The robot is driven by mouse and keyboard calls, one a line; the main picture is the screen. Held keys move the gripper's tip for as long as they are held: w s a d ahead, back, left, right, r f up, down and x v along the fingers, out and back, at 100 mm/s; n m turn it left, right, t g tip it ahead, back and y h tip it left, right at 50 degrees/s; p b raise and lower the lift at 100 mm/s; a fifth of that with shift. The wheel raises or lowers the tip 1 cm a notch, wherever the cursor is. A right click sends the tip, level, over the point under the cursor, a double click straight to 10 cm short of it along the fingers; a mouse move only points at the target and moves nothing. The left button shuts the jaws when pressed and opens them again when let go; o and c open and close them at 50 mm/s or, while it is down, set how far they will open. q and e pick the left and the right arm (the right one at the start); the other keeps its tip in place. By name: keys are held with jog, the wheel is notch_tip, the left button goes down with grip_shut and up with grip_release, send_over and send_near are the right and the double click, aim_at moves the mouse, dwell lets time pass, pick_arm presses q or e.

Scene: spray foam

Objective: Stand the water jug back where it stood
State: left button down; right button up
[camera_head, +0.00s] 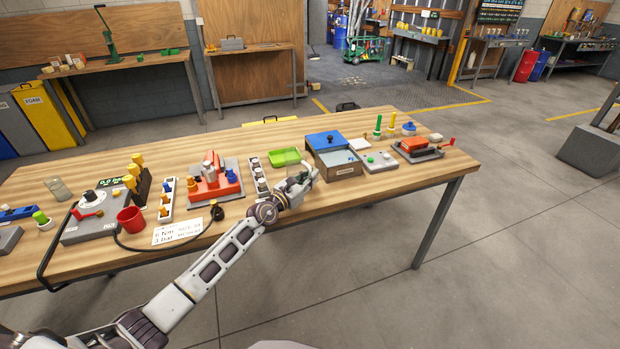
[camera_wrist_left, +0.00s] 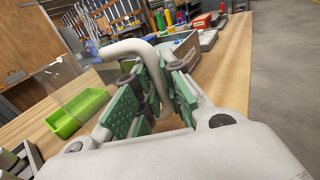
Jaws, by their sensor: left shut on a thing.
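The water jug shows in the left wrist view as a clear body (camera_wrist_left: 62,84) with a thick pale curved handle (camera_wrist_left: 128,47). My left gripper (camera_wrist_left: 152,95) is shut on this handle, with its green pads on either side of it. In the head view my left gripper (camera_head: 302,186) is over the near side of the wooden table, just in front of the grey blue-lidded box. The jug's clear body is hard to make out there. I cannot tell whether its base touches the table. My right gripper is not in view.
The grey box (camera_head: 337,163) stands close behind the gripper. The table (camera_head: 390,196) is bare at its front right.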

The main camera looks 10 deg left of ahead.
pick_arm(q)
jog(key=shift+f+b, duration=0.3)
jog(key=shift+f, duration=0.05)
dwell(0.4)
jog(key=c, duration=1.4)
grip_release()
jog(key=shift+c, duration=0.2)
jog(key=shift+v, duration=5.65)
jog(key=shift+s+a, duration=0.15)
jog(key=shift+s, duration=0.2)
